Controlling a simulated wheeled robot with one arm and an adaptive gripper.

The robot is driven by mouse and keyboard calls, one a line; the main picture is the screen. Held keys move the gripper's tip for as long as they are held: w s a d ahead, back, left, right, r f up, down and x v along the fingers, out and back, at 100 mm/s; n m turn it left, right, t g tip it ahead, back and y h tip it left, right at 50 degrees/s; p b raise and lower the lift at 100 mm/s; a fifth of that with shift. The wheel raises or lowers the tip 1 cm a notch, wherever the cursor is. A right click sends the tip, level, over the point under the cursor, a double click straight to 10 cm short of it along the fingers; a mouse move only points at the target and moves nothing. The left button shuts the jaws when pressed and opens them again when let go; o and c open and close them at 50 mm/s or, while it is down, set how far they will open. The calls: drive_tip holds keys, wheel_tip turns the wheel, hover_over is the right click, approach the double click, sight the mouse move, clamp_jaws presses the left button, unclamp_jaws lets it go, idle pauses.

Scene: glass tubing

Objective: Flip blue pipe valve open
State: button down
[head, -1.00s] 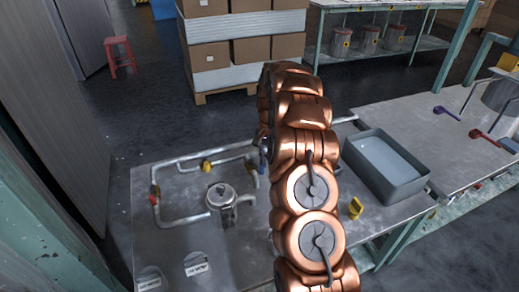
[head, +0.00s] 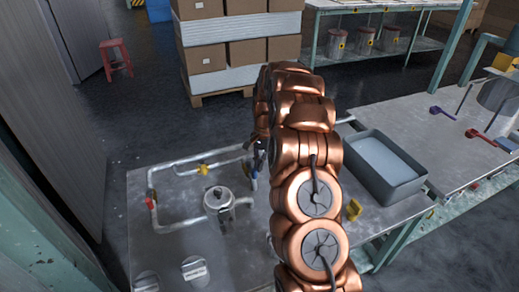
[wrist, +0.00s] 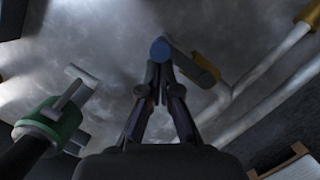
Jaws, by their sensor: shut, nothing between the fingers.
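The blue end of the pipe valve (wrist: 160,50) shows in the wrist view, just beyond my fingertips. A grey part runs right from it to a yellow collar. My gripper (wrist: 158,80) is shut, with its fingertips together and nothing held. I cannot tell whether the tips touch the blue part. In the head view my gripper (head: 253,180) points down at the right end of the pipe loop (head: 180,222), left of my copper arm. The arm and gripper hide the blue valve there.
A metal pot (head: 218,199) stands inside the loop, which has a red valve (head: 150,202) and a yellow valve (head: 202,169). A grey basin (head: 384,165) and a yellow piece (head: 353,209) are right of my arm. A green ring (wrist: 48,120) is at the wrist view's left.

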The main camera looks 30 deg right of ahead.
drive_tip(key=w+d+r, duration=0.2)
drive_tip(key=d+r, duration=0.3)
drive_tip(key=r, duration=0.4)
drive_tip(key=shift+w+d+r, duration=0.35)
drive_tip(key=shift+d+r, duration=0.05)
idle(0.8)
